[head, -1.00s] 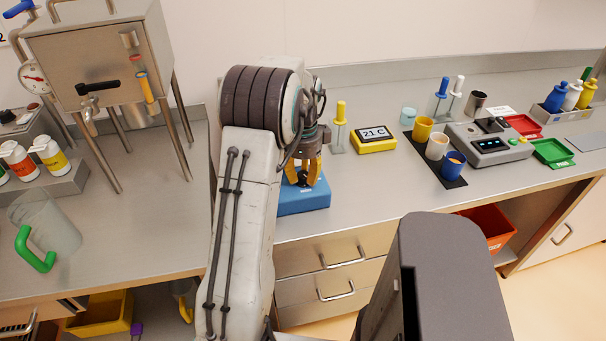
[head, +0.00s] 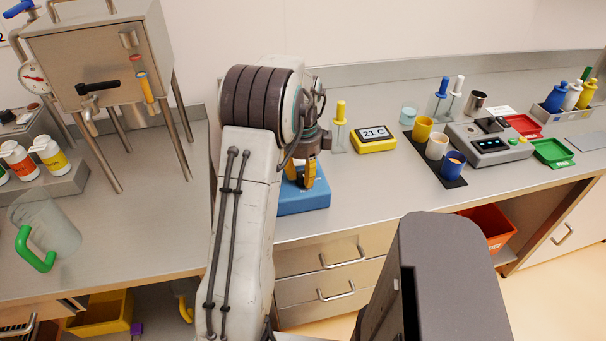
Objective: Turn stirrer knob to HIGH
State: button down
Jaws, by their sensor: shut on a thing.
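The stirrer is a blue box (head: 305,201) on the counter, just right of my arm in the head view. My gripper (head: 302,184) has yellow fingers and points down onto the top of the blue box. It is shut on the dark stirrer knob, which is now mostly hidden by the fingers. The knob's pointer and any HIGH mark cannot be read from here. The left part of the box is hidden behind my arm.
A yellow timer-like display (head: 374,139) reading 21 C and a yellow-topped bottle (head: 340,125) stand close behind to the right. Cups on a black mat (head: 453,183) are farther right. The steel hopper (head: 100,55) stands at left. Counter in front of the display is clear.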

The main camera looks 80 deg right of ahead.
aim_at(303, 174)
jog(key=shift+a+f, duration=0.1)
jog(key=shift+f, duration=0.05)
jog(key=c, duration=0.9)
grip_release()
jog(key=shift+r, duration=0.2)
notch_tip(303, 174, up, 12)
jog(key=shift+f, duration=0.1)
dwell(0.5)
